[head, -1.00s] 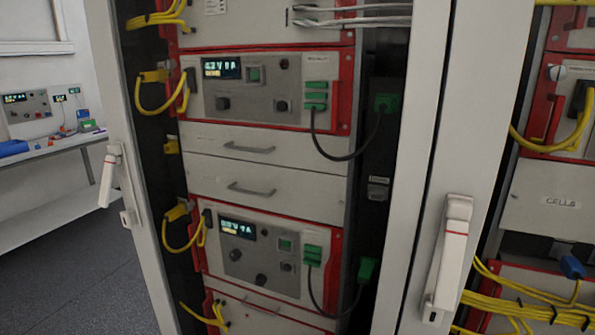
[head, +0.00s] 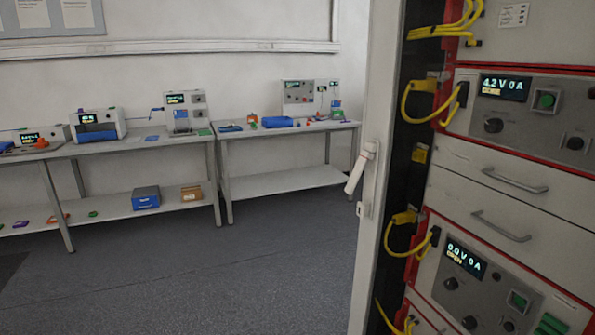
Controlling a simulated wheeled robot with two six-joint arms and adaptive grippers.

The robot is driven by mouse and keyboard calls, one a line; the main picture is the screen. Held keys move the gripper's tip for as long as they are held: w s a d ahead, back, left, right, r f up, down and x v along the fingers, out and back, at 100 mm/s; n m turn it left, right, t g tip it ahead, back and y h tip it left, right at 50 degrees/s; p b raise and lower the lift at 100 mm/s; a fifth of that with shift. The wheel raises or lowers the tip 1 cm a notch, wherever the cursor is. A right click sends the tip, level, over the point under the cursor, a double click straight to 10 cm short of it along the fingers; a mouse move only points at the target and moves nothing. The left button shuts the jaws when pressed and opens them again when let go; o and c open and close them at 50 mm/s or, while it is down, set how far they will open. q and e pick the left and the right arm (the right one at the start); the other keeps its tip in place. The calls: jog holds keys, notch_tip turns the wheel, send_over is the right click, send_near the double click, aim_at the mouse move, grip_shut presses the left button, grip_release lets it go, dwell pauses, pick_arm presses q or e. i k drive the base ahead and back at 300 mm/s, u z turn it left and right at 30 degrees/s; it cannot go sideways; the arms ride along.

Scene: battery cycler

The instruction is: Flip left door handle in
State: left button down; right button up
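The left door handle (head: 361,169) is a white lever with a thin red band near its top. It is on the white frame of the left cabinet door (head: 378,120), right of the middle in the head view. The lever is tilted away from the door edge, its lower end sticking out to the left. A small white latch plate (head: 362,209) sits just below it on the door edge. Neither of my grippers is in the head view.
The cabinet's instrument panel (head: 520,110), drawers (head: 500,180) and yellow cables (head: 420,102) are at the right. Benches (head: 285,127) with devices line the back wall. A blue box (head: 145,198) is on a lower shelf. The grey floor (head: 220,275) before the benches is clear.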

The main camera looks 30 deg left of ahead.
aim_at(366, 155)
jog(key=u, duration=0.6)
jog(key=k, duration=0.45)
jog(key=u, duration=0.4)
jog(key=i, duration=1.1)
jog(key=z, duration=0.05)
